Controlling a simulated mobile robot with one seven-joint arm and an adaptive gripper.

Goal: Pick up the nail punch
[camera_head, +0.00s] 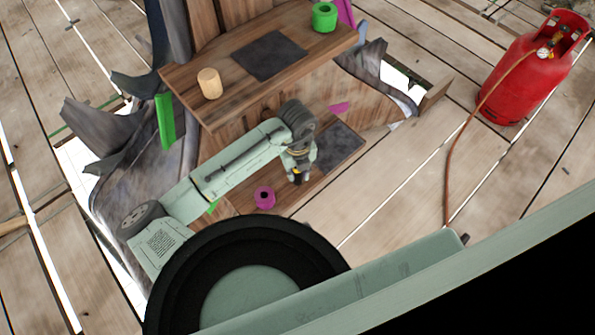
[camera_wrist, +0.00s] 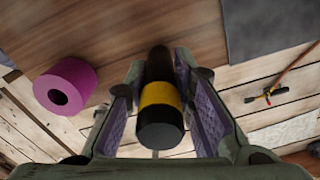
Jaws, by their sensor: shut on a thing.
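The nail punch (camera_wrist: 160,112) is a dark cylinder with a yellow band. In the wrist view it stands out between the two finger pads of my gripper (camera_wrist: 165,105), which is shut on it. In the head view my gripper (camera_head: 297,175) is low beside the wooden stand, over its lower shelf, and the punch shows only as a small dark and yellow bit below it. I cannot tell whether the punch touches the shelf.
A magenta roll (camera_head: 264,197) sits on the lower shelf, close left of my gripper. The upper shelf (camera_head: 225,95) holds a wooden cylinder (camera_head: 209,83), a dark mat (camera_head: 269,56) and a green roll (camera_head: 324,17). A red gas cylinder (camera_head: 530,75) with a hose stands right.

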